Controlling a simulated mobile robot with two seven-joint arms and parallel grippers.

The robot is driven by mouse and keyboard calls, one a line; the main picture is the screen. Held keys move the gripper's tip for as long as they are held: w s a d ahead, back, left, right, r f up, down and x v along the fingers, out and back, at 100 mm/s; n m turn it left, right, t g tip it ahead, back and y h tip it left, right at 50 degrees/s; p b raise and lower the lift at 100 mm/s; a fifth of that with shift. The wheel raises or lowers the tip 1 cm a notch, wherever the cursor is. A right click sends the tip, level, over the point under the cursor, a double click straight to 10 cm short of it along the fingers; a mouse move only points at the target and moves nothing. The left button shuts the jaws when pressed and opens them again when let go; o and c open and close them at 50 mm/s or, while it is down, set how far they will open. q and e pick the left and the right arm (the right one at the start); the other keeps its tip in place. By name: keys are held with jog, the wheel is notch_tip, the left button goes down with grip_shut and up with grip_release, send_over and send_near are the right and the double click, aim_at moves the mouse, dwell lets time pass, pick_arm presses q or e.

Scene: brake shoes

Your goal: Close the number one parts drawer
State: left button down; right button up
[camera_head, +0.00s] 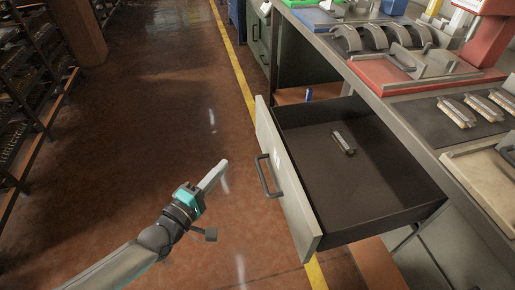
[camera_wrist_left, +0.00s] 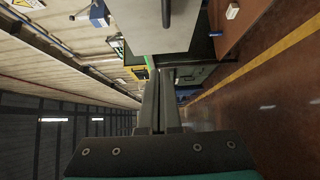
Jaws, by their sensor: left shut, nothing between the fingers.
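The parts drawer (camera_head: 375,185) is pulled out from under the workbench, its dark inside showing. Its pale front panel (camera_head: 291,200) carries a dark bar handle (camera_head: 267,176) facing left. One small metal part (camera_head: 343,141) lies in the drawer. I cannot read a number on it. My left gripper (camera_head: 224,164) is shut and empty, in the air to the left of the handle and apart from it. In the left wrist view the fingers (camera_wrist_left: 161,80) are together, below a pale panel (camera_wrist_left: 135,28) with a dark bar, which looks like the drawer front. My right gripper is not in view.
The workbench top (camera_head: 335,50) holds brake shoes (camera_head: 372,37), a red tray (camera_head: 385,82) and a dark mat (camera_head: 440,120) with several parts. A small blue item (camera_head: 309,94) stands in the open bay behind the drawer. Shelving (camera_head: 30,85) stands at far left. The floor between is clear.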

pick_arm(q)
jog(key=b, duration=0.3)
send_near(263, 136)
jog(key=w+a, duration=0.1)
jog(key=w, duration=0.3)
jog(key=shift+w+d, duration=0.25)
jog(key=shift+d, duration=0.35)
jog(key=shift+w+d, duration=0.25)
jog(key=shift+d, duration=0.4)
jog(key=shift+w+d, duration=0.2)
jog(key=shift+d, duration=0.35)
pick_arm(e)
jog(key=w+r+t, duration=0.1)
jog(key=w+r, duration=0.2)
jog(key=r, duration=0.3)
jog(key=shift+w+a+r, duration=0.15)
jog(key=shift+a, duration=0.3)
